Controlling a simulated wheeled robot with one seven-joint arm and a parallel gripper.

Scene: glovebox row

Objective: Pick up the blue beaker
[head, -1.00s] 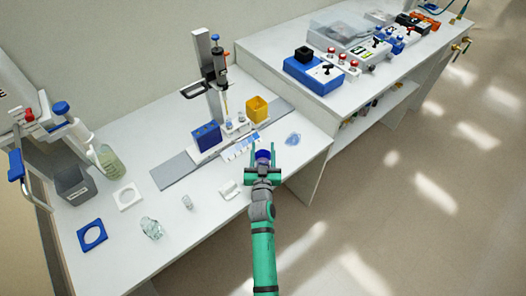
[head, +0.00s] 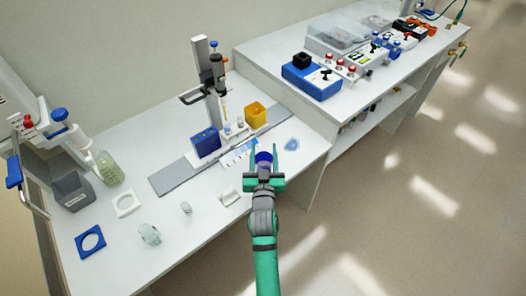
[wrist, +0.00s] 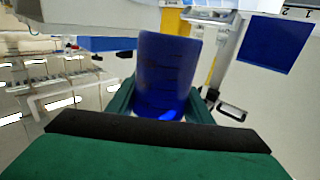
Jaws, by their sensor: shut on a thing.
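The blue beaker (head: 263,158) is between the fingers of my gripper (head: 264,168) near the front edge of the lower white bench. In the wrist view the blue beaker (wrist: 166,72) stands upright between the two green fingers (wrist: 160,100), which are shut on it. Its lower part is partly hidden by my gripper's body. In the wrist view it looks raised against the background, but the head view does not clearly show the gap beneath it.
The white bench (head: 210,235) holds a clear glass vessel (head: 149,235), a small vial (head: 186,208), a blue ring holder (head: 90,241) and a dark grey box (head: 74,191). A pipette stand (head: 213,95), blue box (head: 206,142) and yellow container (head: 256,115) stand behind. Open floor lies right.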

